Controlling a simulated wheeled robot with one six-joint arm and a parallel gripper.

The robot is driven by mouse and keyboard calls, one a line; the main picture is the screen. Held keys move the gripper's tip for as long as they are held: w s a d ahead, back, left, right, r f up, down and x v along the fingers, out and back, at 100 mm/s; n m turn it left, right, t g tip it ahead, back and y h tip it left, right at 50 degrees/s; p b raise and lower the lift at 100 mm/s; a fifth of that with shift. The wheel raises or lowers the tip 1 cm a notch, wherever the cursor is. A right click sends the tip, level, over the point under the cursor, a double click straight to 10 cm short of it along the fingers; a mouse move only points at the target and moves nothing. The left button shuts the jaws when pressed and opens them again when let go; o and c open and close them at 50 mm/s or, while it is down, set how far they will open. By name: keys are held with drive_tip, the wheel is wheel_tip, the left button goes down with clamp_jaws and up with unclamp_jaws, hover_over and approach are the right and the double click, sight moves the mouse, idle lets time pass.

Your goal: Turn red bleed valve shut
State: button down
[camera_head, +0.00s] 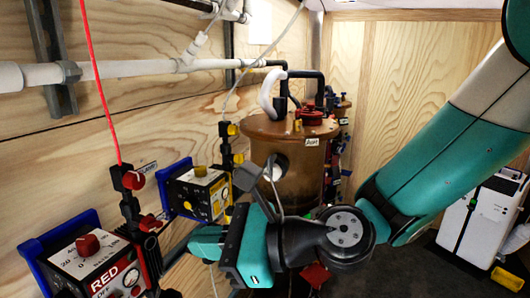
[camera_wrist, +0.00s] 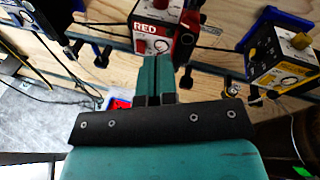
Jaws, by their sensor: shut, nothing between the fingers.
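A black valve with a red knob (camera_head: 136,179) sits on the vertical red line in the head view, above and behind the RED control box (camera_head: 95,265). Its handle position is too small to read. The box also shows in the wrist view (camera_wrist: 168,22), with a red knob on its face. My gripper (camera_head: 194,244) is at lower middle in the head view, pointing left, to the right of the RED box. In the wrist view my gripper's fingers (camera_wrist: 157,62) are together and empty, overlapping the lower edge of the RED box; contact cannot be told.
A yellow control box (camera_head: 200,194) with a blue bracket is on the wall behind my gripper. A brown tank (camera_head: 275,150) with a red knob on its lid (camera_head: 312,117) stands farther back. White pipe (camera_head: 120,69) runs along the wooden wall. A white case (camera_head: 480,220) stands at right.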

sight(151, 225)
drive_tip(key=w+a+m+t+p, duration=0.1)
drive_tip(key=w+a+m+p, duration=0.1)
drive_tip(key=a+m+p, duration=0.1)
drive_tip(key=w+a+m+t+p, duration=0.1)
drive_tip(key=w+a+m+p, duration=0.1)
drive_tip(key=m, duration=0.3)
drive_tip(key=w+a+m+t+y+p, duration=0.1)
drive_tip(key=w+a+m+t+p, duration=0.1)
drive_tip(key=a+m+p, duration=0.1)
drive_tip(key=shift+w+a+r+m+p, duration=0.2)
drive_tip(key=shift+a+r+m+p, duration=0.1)
drive_tip(key=shift+a+m, duration=0.1)
drive_tip(key=shift+f, duration=0.1)
drive_tip(key=shift+f, duration=0.45)
